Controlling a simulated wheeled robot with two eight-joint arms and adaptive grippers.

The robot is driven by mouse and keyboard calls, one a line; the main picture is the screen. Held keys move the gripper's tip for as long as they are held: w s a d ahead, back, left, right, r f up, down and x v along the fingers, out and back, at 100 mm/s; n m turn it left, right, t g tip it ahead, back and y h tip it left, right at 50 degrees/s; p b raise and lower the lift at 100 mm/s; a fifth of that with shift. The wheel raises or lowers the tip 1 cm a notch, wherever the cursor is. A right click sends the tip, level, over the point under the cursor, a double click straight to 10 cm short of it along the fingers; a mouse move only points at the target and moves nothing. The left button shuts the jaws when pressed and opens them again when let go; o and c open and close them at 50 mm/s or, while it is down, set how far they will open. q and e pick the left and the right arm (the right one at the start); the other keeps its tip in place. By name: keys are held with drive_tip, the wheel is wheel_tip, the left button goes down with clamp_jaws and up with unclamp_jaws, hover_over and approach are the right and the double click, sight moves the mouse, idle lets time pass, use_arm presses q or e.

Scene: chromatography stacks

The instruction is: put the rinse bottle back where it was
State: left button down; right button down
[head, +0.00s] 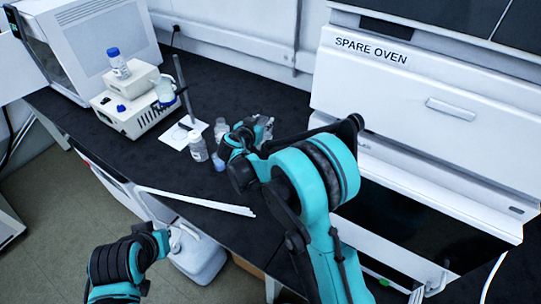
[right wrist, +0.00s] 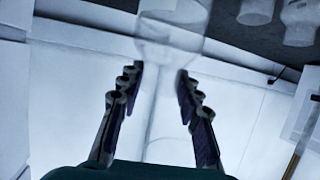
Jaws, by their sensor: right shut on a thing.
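My right gripper (head: 258,133) is over the black bench, in front of the white oven. In the right wrist view its two fingers (right wrist: 160,95) stand on either side of a clear, see-through vessel (right wrist: 168,52), and it is shut on it. The vessel has a wide part and a narrow stem; I take it for the rinse bottle. In the head view it is mostly hidden by the gripper. Whether its base touches the bench I cannot tell. My left arm shows at the lower left of the head view, but its fingers do not show.
Clear bottles (head: 198,148) stand on the bench left of my right gripper, beside a white pad (head: 183,134) with a metal rod. A white device (head: 130,108) carries a blue-capped bottle (head: 118,63). The oven (head: 420,110) closes off the right. Bare bench lies behind.

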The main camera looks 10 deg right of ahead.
drive_tip(key=shift+w+f, duration=0.1)
drive_tip(key=shift+f, duration=0.4)
drive_tip(key=f+b, duration=0.1)
drive_tip(key=f, duration=0.2)
drive_tip(key=f+b, duration=0.2)
drive_tip(key=f, duration=0.2)
drive_tip(key=shift+w+d, duration=0.2)
drive_tip(key=shift+f+b, duration=0.6)
drive_tip(key=shift+f, duration=1)
drive_tip(key=c, duration=1)
unclamp_jaws()
drive_tip(key=shift+c, duration=0.2)
drive_tip(key=shift+s, duration=0.1)
drive_tip(key=shift+r, duration=0.1)
